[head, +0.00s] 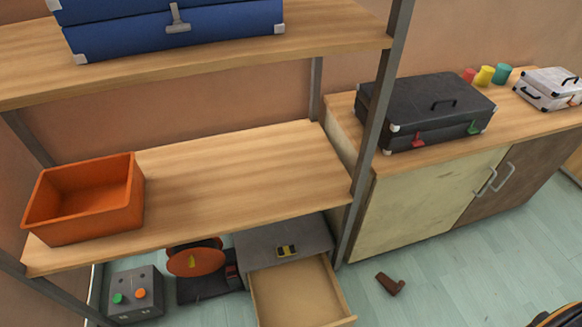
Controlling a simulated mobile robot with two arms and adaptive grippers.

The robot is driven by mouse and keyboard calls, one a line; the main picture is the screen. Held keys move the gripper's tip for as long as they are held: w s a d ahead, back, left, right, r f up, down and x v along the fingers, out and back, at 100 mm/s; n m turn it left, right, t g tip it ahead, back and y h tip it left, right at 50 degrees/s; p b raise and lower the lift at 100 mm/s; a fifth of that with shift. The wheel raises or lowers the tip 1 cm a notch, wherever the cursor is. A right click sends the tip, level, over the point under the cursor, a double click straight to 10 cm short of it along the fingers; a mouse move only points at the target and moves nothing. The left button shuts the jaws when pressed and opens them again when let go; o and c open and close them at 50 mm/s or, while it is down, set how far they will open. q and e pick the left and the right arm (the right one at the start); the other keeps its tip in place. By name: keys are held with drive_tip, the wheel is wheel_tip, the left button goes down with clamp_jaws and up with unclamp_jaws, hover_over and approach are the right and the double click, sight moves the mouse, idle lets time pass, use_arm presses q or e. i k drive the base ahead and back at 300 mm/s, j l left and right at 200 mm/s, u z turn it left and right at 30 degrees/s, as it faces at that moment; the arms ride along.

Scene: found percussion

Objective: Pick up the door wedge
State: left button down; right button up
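A small brown object (390,283) lies on the pale floor, right of the open drawer and in front of the cabinet. It has a thick block end and a narrower end, and it may be the door wedge, but I cannot tell for sure. Nothing touches it. Neither of my grippers is in the head view.
A shelf rack holds an orange bin (85,200) and a blue case (180,28). Below are a drawer unit with its drawer (298,292) pulled out, a grey button box (135,293) and an orange round thing (205,263). A black suitcase (425,105) stands on the cabinet.

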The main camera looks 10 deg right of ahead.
sight(390, 286)
drive_tip(key=k+z, duration=0.2)
drive_tip(key=k, duration=0.5)
drive_tip(key=k+l+z, duration=0.2)
drive_tip(key=k, duration=0.55)
drive_tip(key=i+l, duration=0.25)
drive_tip(key=i, duration=0.2)
drive_tip(key=i+l+z, duration=0.1)
drive_tip(key=i+l, duration=0.4)
drive_tip(key=i, duration=0.35)
